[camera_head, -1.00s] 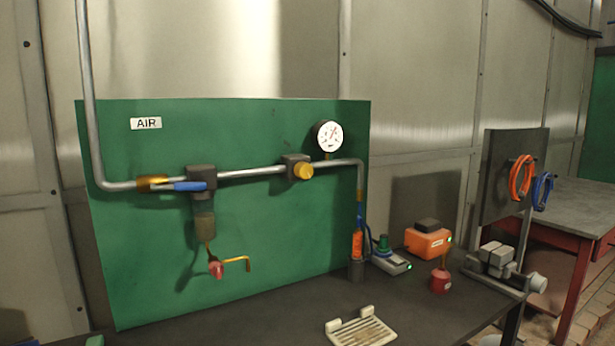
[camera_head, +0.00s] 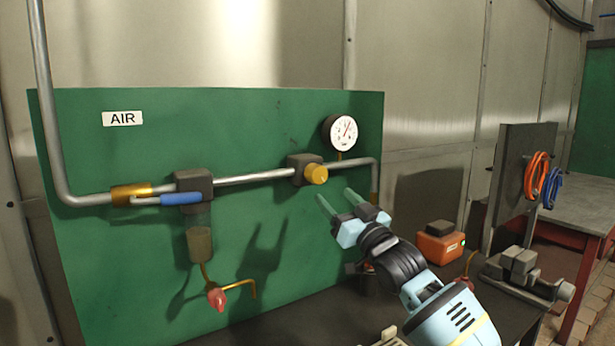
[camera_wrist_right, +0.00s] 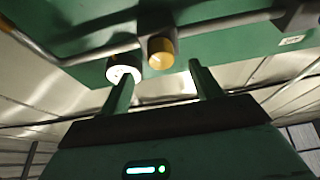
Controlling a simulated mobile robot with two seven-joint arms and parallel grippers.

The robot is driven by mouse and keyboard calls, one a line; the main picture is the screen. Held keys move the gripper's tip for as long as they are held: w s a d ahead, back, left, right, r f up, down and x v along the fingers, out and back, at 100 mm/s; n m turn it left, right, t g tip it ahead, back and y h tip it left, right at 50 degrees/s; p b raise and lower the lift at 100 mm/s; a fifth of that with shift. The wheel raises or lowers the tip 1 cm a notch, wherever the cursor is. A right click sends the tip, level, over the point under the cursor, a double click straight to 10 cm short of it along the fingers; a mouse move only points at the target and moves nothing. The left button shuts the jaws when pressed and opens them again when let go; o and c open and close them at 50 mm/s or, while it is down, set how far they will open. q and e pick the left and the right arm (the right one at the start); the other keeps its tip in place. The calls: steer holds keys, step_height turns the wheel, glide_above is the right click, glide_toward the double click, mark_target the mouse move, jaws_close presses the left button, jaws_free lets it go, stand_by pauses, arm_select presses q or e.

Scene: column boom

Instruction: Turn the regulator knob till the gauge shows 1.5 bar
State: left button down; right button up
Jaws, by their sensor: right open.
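The yellow regulator knob (camera_head: 316,174) sits on a dark regulator body (camera_head: 301,168) in the pipe on the green panel. The round white gauge (camera_head: 341,132) with a red needle is above and right of it; its reading is too small to tell. My right gripper (camera_head: 337,200) is open and empty, below and slightly right of the knob, apart from it. In the right wrist view the knob (camera_wrist_right: 161,52) shows beyond the fingertips, between them, and the gauge (camera_wrist_right: 123,71) shows at a steep angle near the left finger. My left gripper is not in view.
A blue-handled valve (camera_head: 183,198) and a red drain tap (camera_head: 217,298) are on the panel at left. An orange box (camera_head: 440,244) and a grey vice-like block (camera_head: 522,270) stand on the bench at right. Orange hoses (camera_head: 537,176) hang behind.

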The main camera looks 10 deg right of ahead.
mark_target(321, 179)
steer(key=x, duration=0.5)
steer(key=shift+w+a+r, duration=0.15)
steer(key=shift+w+r, duration=0.1)
steer(key=shift+r, duration=0.1)
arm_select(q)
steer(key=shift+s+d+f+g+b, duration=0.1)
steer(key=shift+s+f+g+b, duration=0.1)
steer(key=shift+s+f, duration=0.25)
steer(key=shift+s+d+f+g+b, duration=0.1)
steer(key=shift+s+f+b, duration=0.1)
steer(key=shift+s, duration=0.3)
arm_select(e)
steer(key=shift+x, duration=1)
steer(key=shift+r, duration=0.1)
steer(key=shift+c, duration=0.4)
steer(key=c, duration=0.9)
